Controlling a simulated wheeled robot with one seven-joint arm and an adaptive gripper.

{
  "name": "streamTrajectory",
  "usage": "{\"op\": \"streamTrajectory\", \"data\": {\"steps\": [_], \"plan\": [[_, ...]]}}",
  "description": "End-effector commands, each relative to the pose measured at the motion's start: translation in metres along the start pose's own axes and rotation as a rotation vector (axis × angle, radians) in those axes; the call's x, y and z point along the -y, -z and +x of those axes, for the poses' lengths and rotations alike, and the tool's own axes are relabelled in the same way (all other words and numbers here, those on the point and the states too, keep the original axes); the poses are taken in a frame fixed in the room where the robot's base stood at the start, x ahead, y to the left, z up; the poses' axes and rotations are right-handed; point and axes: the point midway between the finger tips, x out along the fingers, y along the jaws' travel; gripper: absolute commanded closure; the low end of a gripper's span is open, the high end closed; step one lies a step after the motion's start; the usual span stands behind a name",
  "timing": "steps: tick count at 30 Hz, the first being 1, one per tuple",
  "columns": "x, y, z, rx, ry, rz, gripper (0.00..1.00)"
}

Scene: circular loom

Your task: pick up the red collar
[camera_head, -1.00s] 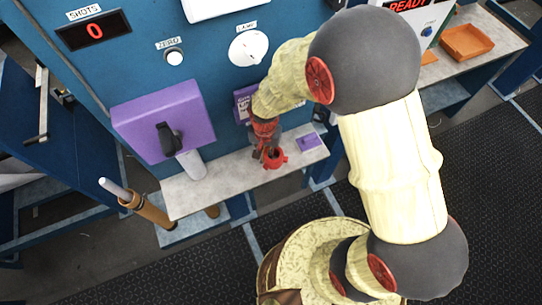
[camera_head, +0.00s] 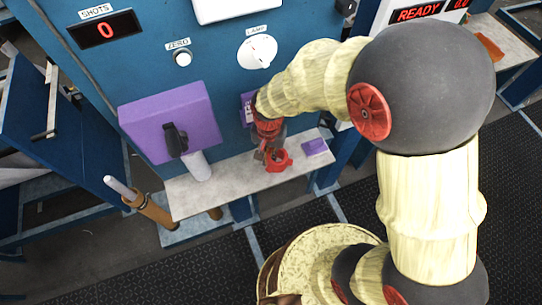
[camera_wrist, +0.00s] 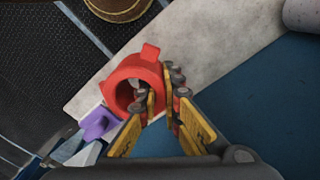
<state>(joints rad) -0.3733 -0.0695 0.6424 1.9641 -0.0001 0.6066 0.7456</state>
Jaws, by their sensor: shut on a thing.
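The red collar (camera_head: 280,162) is a short ring with a tab on its side. It is at the front edge of the pale shelf (camera_head: 232,178), below the blue panel. It also shows in the wrist view (camera_wrist: 116,78), with its opening visible. My gripper (camera_head: 264,153) is shut on the collar's wall. In the wrist view my gripper (camera_wrist: 160,95) has one fingertip at the collar's opening and the other outside the wall. I cannot tell whether the collar touches the shelf.
A small purple block (camera_head: 315,147) lies right of the collar. A purple box (camera_head: 170,122) with a black handle and a pale cylinder (camera_head: 197,166) are to the left. The blue panel (camera_head: 215,90) stands close behind. The shelf is bare between the cylinder and collar.

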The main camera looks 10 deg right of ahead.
Motion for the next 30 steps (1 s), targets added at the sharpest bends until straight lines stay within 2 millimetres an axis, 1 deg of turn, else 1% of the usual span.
{"op": "streamTrajectory", "data": {"steps": [1, 5, 6, 9, 15, 21, 30], "plan": [[0.002, -0.007, -0.013, -0.006, 0.006, -0.004, 1.00], [0.003, -0.031, -0.041, -0.006, 0.006, -0.004, 1.00], [0.003, -0.043, -0.043, -0.005, 0.005, -0.006, 1.00], [0.003, -0.067, -0.053, -0.004, 0.004, -0.007, 1.00], [0.004, -0.101, -0.067, -0.003, 0.003, -0.004, 1.00], [0.004, -0.116, -0.075, -0.002, 0.002, -0.001, 1.00], [0.004, -0.119, -0.076, -0.002, 0.002, 0.000, 1.00]]}}
